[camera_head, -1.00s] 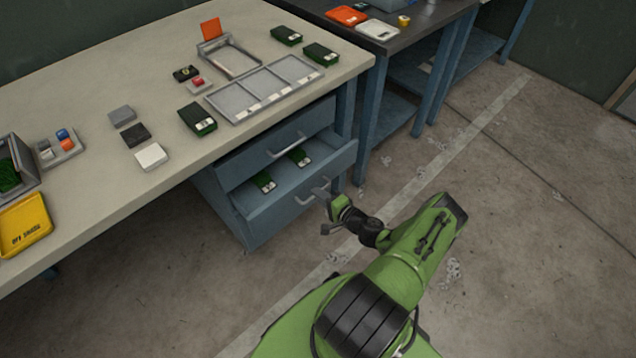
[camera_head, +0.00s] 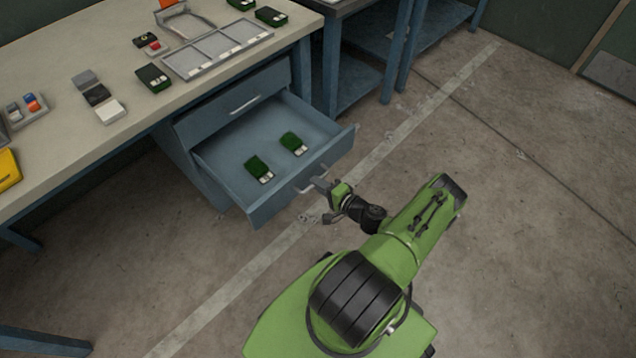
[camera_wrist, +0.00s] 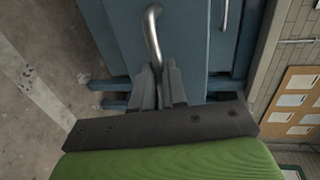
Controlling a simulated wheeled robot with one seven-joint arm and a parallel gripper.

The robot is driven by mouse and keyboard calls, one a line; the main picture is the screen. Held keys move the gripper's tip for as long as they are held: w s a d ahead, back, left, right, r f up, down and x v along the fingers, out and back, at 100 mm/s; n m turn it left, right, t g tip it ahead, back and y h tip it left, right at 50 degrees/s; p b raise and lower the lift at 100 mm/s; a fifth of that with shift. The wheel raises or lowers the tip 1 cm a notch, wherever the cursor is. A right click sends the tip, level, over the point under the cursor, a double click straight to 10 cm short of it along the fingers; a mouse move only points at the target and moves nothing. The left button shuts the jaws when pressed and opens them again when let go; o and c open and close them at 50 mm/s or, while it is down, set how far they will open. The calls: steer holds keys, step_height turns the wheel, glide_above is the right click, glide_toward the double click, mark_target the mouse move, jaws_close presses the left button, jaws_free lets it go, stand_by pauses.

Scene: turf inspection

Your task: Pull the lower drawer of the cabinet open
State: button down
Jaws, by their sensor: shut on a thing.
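The blue cabinet (camera_head: 188,165) stands under the workbench. Its lower drawer (camera_head: 222,168) is pulled well out and shows its inside, with two green turf samples (camera_head: 259,169) (camera_head: 293,143) lying in it. The upper drawer (camera_head: 232,104) is closed. My gripper (camera_head: 318,184) is at the lower drawer's front, shut on its metal handle (camera_head: 304,188). In the wrist view the fingers (camera_wrist: 160,88) close around one end of the curved handle (camera_wrist: 153,35), against the blue drawer front.
The workbench (camera_head: 60,140) above carries a grey divided tray (camera_head: 218,50), more green samples and small blocks. A second bench (camera_head: 362,40) stands behind to the right. The concrete floor (camera_head: 520,220) to the right is clear.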

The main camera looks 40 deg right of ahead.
steer(key=shift+s, duration=0.1)
stand_by(0.3)
steer(key=c, duration=1.2)
jaws_free()
steer(key=shift+o, duration=0.2)
steer(key=p+v, duration=0.3)
steer(key=v, duration=1.2)
steer(key=shift+s, duration=0.35)
steer(key=shift+a+r, duration=0.1)
steer(key=shift+r, duration=0.05)
